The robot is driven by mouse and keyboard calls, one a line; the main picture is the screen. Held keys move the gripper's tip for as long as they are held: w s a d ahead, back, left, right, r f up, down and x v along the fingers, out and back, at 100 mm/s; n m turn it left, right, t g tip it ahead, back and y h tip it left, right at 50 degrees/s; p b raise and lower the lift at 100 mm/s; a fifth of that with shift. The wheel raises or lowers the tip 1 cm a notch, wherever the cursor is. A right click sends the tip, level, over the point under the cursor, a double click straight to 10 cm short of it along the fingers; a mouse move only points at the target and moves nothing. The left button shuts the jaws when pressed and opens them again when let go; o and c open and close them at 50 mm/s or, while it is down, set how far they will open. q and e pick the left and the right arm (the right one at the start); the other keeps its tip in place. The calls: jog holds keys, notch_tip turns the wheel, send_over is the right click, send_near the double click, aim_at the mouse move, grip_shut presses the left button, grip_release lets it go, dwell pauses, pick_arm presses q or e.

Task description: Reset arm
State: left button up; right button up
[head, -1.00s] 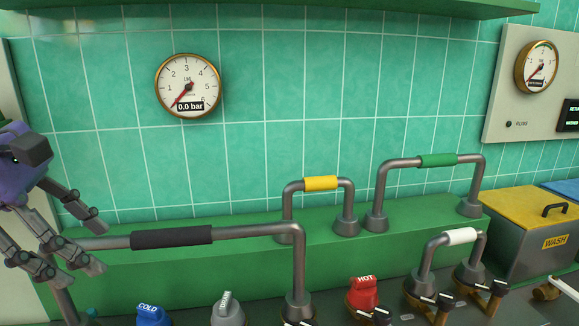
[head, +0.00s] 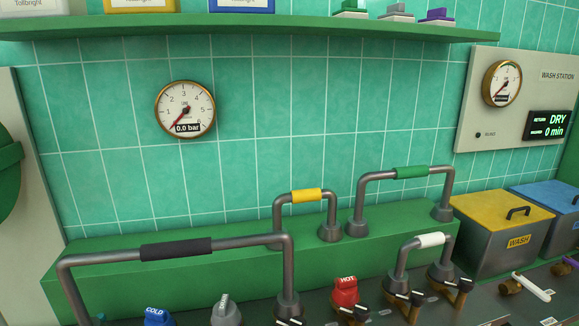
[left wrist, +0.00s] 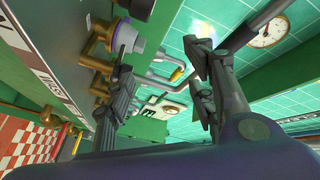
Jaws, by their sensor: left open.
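My left gripper (left wrist: 165,95) shows in the left wrist view with its fingers spread apart and nothing between them. It is out of the head view. Beyond its fingers in the wrist view are a pipe with a yellow sleeve (left wrist: 177,74), a round gauge (left wrist: 268,30) and a grey knob (left wrist: 128,37) on a brass fitting. In the head view, a large pipe handle with a black sleeve (head: 176,249) stands at the front left. My right gripper is in neither current view.
Pipes with yellow (head: 306,195), green (head: 411,172) and white (head: 432,239) sleeves rise from the counter. COLD (head: 158,317), grey (head: 225,312) and HOT (head: 345,291) knobs line the front. The WASH bin (head: 490,240) is at right. A green shelf (head: 250,29) runs overhead.

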pick_arm(q)
jog(key=s+d+f+n+g+y+p, duration=0.1)
jog(key=s+d+f+n+g+y, duration=0.1)
jog(key=s+f+n, duration=0.5)
jog(key=s+d+f+n+g+y+p, duration=0.1)
jog(key=s+d+f+n+g+y, duration=0.2)
jog(key=s+f, duration=1.2)
jog(key=d+f+n+g, duration=0.1)
jog(key=d+n+g, duration=0.1)
jog(key=n+g, duration=0.1)
jog(key=shift+s+d+f+n+g, duration=0.15)
jog(key=shift+s+d+n+g, duration=0.1)
jog(key=shift+n+g, duration=0.25)
pick_arm(e)
jog(key=w+r, duration=0.2)
jog(key=r, duration=0.1)
jog(key=shift+t, duration=0.3)
